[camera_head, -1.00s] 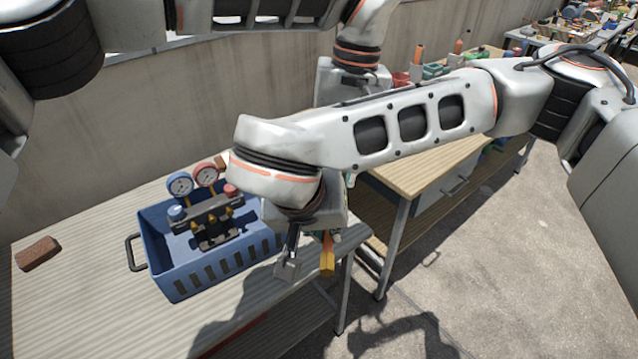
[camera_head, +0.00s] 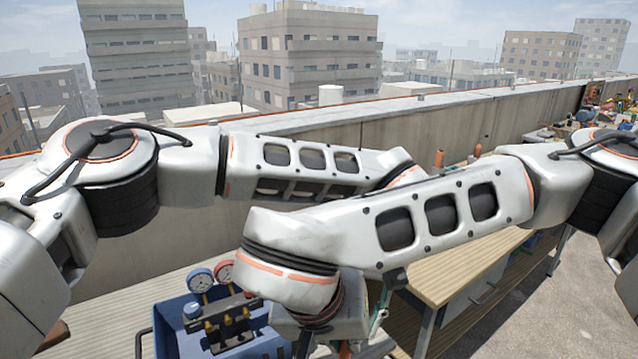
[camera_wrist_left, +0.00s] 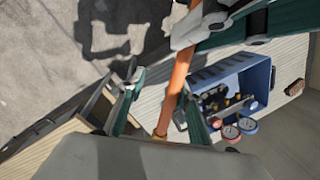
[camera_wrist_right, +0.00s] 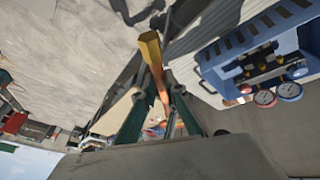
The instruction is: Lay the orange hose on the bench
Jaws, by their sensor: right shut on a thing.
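The orange hose (camera_wrist_left: 176,85) runs as a straight length across the left wrist view. In the right wrist view its yellow end (camera_wrist_right: 150,46) sticks out past my right gripper (camera_wrist_right: 154,92), whose fingers are shut on the hose. In the head view the right gripper (camera_head: 323,346) is low, cut by the bottom edge, beside the blue crate. My left gripper (camera_wrist_left: 158,88) is open, with the hose passing between its fingers, nearer the right one; contact is unclear. The left gripper is mostly hidden behind my right arm in the head view. The pale bench (camera_head: 136,284) lies below, partly covered.
A blue crate (camera_head: 169,332) holding a gauge manifold (camera_head: 228,318) stands on the pale bench. A second, wood-topped bench (camera_head: 462,272) with a drawer stands to the right. A low parapet wall (camera_head: 450,136) runs behind. My arms cross close together.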

